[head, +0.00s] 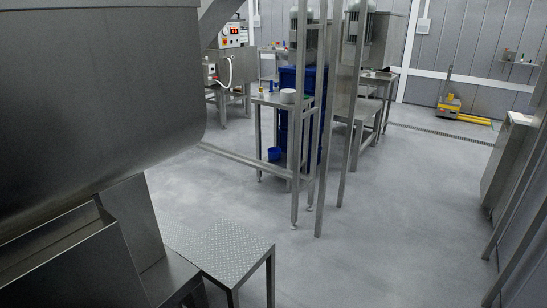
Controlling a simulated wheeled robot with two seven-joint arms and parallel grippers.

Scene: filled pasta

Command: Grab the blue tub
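A small blue tub (273,155) sits low under a steel table (273,101), near the middle of the head view. I cannot tell whether it rests on the floor or on a low shelf. Tall blue containers (288,77) stand behind the same table, partly hidden by steel posts. Neither of my grippers is in view.
A large steel hopper (100,80) fills the left. A steel step with a textured top (215,248) stands at the front. Upright steel posts (328,150) stand before the blue containers. The grey floor (400,210) is clear at centre right. A yellow pallet truck (450,106) stands far back.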

